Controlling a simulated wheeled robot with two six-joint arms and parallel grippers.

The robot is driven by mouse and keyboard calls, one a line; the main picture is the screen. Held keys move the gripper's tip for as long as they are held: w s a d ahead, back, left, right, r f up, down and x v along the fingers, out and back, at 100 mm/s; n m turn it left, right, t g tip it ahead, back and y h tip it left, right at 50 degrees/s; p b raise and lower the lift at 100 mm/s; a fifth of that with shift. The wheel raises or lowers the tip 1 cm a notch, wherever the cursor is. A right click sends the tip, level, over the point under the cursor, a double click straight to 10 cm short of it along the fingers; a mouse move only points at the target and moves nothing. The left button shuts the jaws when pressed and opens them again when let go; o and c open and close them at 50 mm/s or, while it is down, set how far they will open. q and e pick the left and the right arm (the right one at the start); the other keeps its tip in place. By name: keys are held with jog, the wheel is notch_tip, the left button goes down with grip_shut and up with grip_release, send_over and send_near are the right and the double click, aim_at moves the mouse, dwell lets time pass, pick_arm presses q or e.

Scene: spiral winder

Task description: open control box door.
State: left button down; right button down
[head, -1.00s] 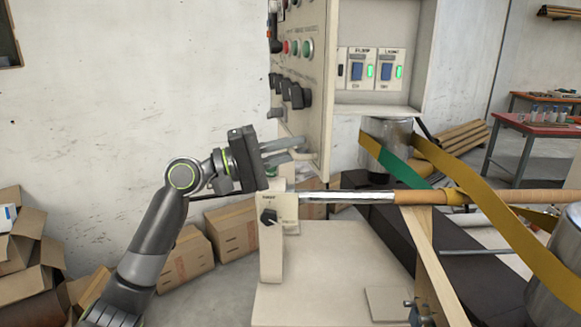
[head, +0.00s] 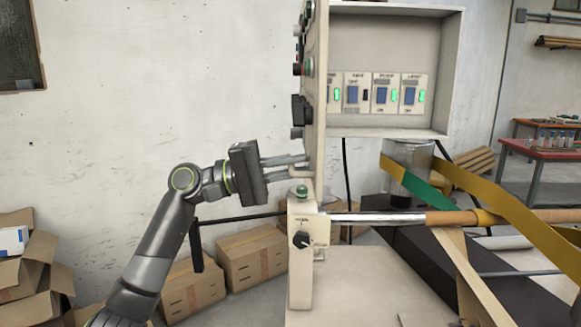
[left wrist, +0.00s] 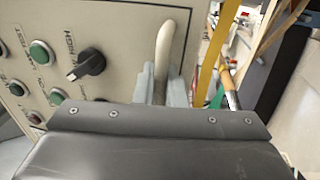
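The control box door (head: 316,95) stands open and shows nearly edge-on at the left of the control box (head: 398,134). Its outer face, with buttons and a dark knob, also shows in the left wrist view (left wrist: 118,30). The door's cream handle (left wrist: 163,50) sits low on that face, between the two grey fingers of my left gripper (head: 290,167). The left gripper (left wrist: 160,92) appears closed around the handle, with its lower part hidden behind the gripper body. Inside the box, several blue switches (head: 382,95) with green lights are visible. My right gripper is not in view.
Below the door is a cream post with a black knob (head: 301,240) and a green button. A metal and brown shaft (head: 380,218) runs to the right, under yellow and green straps (head: 515,235). Cardboard boxes (head: 250,258) stand by the wall. A red-topped table (head: 540,150) is far right.

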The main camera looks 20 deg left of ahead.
pick_arm(q)
jog(key=c, duration=1.9)
grip_release()
jog(key=shift+d, duration=0.1)
jog(key=b+v, duration=0.6)
jog(key=v, duration=1.1)
jog(key=shift+w+a, duration=0.1)
jog(key=shift+a, duration=0.15)
jog(key=shift+f, duration=0.1)
